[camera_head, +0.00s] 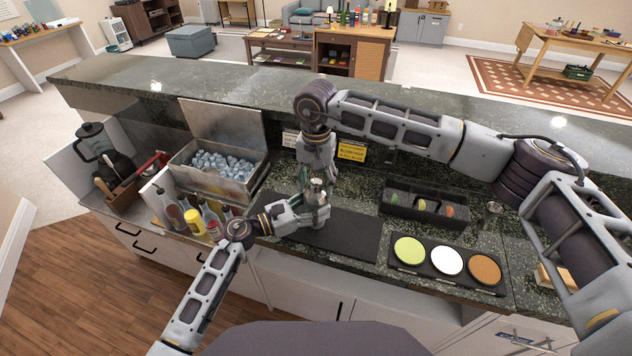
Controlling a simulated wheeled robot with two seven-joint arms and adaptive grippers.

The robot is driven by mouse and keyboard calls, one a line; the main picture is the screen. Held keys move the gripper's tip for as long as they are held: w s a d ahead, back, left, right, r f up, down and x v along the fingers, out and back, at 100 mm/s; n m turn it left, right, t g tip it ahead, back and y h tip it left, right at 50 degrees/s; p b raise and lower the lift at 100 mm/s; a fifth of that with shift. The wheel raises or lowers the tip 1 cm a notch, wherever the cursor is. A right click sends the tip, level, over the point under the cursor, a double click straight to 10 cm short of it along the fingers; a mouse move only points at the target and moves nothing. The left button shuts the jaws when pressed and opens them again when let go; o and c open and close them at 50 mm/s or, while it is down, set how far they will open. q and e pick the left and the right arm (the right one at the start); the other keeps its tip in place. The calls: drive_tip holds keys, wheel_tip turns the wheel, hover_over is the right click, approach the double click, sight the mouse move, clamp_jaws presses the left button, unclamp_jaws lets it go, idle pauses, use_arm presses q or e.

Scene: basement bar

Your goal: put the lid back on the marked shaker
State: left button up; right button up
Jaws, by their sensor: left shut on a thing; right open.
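A silver metal shaker (317,197) stands upright at the back edge of the black bar mat. My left gripper (308,213) comes in from the left and is shut on the shaker's body. My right gripper (314,180) points down from above and is open around the shaker's narrow top. Its fingers and wrist hide part of that top, so I cannot tell whether the lid is seated or just touching. No mark on the shaker can be made out.
The black mat (345,235) is clear to the right. An ice bin (215,182) and several bottles (190,218) stand left. A garnish tray (428,215), a tray of coloured discs (445,268) and a small metal cup (492,209) are right. A yellow sign (352,152) stands behind.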

wheel_tip(320, 180, up, 11)
drive_tip(key=shift+r, duration=0.2)
idle(0.5)
use_arm(q)
drive_tip(key=o, duration=1.5)
drive_tip(key=shift+o, duration=0.2)
drive_tip(key=shift+v, duration=6.05)
